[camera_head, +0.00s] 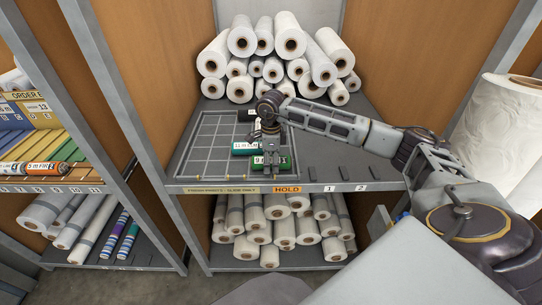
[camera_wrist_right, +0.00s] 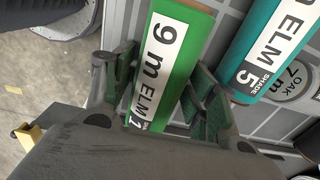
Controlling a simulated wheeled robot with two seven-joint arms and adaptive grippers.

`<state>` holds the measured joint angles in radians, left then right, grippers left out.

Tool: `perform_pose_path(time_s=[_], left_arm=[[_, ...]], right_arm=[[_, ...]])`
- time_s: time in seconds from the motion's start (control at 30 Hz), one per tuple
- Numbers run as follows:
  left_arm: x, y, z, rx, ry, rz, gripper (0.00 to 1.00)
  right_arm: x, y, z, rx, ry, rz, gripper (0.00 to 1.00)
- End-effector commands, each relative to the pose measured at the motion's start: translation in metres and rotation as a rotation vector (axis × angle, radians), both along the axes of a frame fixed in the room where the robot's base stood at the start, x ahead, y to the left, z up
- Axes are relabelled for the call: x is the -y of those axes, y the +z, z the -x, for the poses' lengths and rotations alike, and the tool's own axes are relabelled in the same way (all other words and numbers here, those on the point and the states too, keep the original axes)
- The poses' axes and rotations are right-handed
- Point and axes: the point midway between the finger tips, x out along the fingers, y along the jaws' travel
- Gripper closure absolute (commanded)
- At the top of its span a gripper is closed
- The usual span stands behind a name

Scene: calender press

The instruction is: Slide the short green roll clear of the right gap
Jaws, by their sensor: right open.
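A green roll (camera_head: 283,162) with a white label reading 9 m lies near the front of the gridded shelf (camera_head: 194,165), above the yellow-and-orange HOLD edge strip. In the right wrist view the green roll (camera_wrist_right: 176,60) shows its label "9 m ELM". My right gripper (camera_head: 270,148) reaches down over it from the right. In the wrist view my right gripper (camera_wrist_right: 160,88) is open, with one finger on each side of the roll; I cannot tell whether they touch it. The roll's lower end is hidden behind the gripper body. My left gripper is not in view.
A teal roll (camera_head: 243,148) marked ELM lies just behind the green one; it is close beside it in the wrist view (camera_wrist_right: 268,45). A dark roll (camera_head: 248,115) lies farther back. White rolls (camera_head: 288,48) are stacked behind. The shelf's left grid looks clear.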

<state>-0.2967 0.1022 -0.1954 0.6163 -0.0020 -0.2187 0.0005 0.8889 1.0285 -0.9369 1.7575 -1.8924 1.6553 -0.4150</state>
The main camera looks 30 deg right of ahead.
Motion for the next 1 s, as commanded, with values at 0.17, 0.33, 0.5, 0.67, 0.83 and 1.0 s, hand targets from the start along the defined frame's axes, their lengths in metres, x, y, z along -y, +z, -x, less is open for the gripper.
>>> perform_pose_path(time_s=[0.17,0.33,0.5,0.67,0.83,1.0], left_arm=[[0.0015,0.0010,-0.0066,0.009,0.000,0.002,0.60],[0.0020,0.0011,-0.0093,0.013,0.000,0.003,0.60],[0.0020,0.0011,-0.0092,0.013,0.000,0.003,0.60],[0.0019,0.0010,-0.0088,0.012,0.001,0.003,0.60],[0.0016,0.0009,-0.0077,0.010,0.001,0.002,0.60],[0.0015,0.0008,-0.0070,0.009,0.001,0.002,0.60]], right_arm=[[-0.0001,-0.0033,0.0002,0.000,0.000,0.000,0.43],[0.0000,-0.0033,0.0001,0.000,0.000,0.000,0.43],[0.0000,-0.0032,0.0001,0.000,0.000,0.000,0.60],[0.0000,-0.0031,0.0001,0.000,0.000,0.000,0.80],[-0.0017,-0.0028,-0.0010,0.001,0.000,-0.001,0.80],[-0.0080,-0.0028,-0.0050,0.001,0.000,-0.001,0.80]])
